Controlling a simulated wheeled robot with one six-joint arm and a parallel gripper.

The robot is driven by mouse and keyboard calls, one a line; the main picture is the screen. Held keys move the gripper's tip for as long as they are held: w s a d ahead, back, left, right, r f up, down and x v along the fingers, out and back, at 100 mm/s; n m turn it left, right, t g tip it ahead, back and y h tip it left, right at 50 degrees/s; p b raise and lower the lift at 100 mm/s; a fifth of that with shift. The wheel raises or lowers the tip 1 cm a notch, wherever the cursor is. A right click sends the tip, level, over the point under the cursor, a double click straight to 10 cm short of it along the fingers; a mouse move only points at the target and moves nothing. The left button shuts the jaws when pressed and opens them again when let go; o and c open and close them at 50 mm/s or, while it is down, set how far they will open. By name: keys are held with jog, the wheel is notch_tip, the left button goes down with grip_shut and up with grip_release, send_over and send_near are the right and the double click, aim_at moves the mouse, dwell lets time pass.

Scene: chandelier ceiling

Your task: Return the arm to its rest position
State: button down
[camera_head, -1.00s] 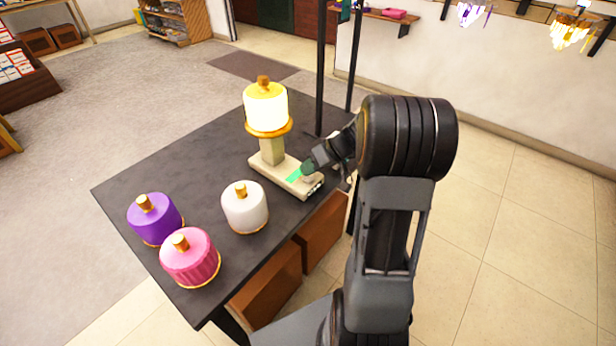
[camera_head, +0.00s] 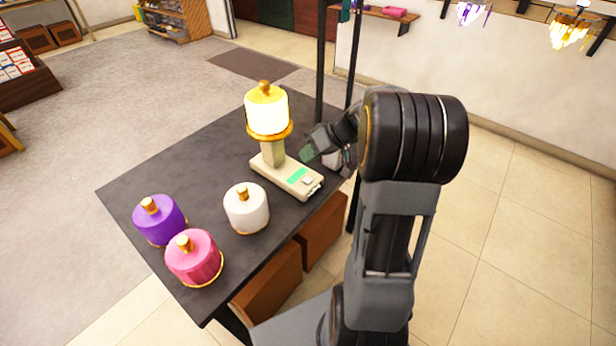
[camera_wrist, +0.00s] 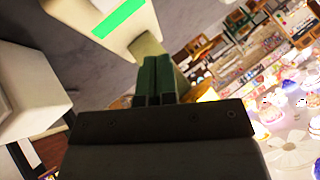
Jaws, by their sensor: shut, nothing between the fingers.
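My arm reaches up in the head view and bends over the right edge of the dark table (camera_head: 190,180). My gripper (camera_head: 308,155) is beside the beige lamp stand, a little apart from its base in the picture. In the wrist view my gripper's green fingers (camera_wrist: 156,72) are shut together with nothing between them. The lamp stand (camera_head: 285,175) has a green-marked base and carries a lit yellow-and-white shade (camera_head: 267,108). Its base also shows at the top of the wrist view (camera_wrist: 95,22).
A white shade (camera_head: 246,208), a purple shade (camera_head: 158,221) and a pink shade (camera_head: 194,258) stand on the table's near part. Dark posts (camera_head: 320,60) rise behind my gripper. Brown drawers (camera_head: 270,287) sit under the table. Tiled floor to the right is open.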

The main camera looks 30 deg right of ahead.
dwell(0.4)
jog(key=shift+d+f+m, duration=0.1)
jog(key=shift+m, duration=0.5)
jog(key=s+f+m, duration=0.1)
jog(key=m+g+h, duration=0.1)
jog(key=s+f, duration=0.1)
jog(key=shift+s+d+f+m, duration=0.25)
jog(key=shift+s+f+m, duration=0.05)
jog(key=shift+m, duration=0.1)
jog(key=s+a+r+h+p, duration=0.3)
jog(key=s+a+r+p, duration=0.2)
jog(key=s+r, duration=0.2)
jog(key=s+a+r+n+h+p, duration=0.1)
jog(key=s+a+r+h+p, duration=0.3)
jog(key=s+r, duration=0.3)
notch_tip(320, 180, up, 2)
jog(key=shift+a+r+p, duration=0.1)
jog(key=shift+a+p, duration=0.6)
jog(key=shift+a, duration=0.2)
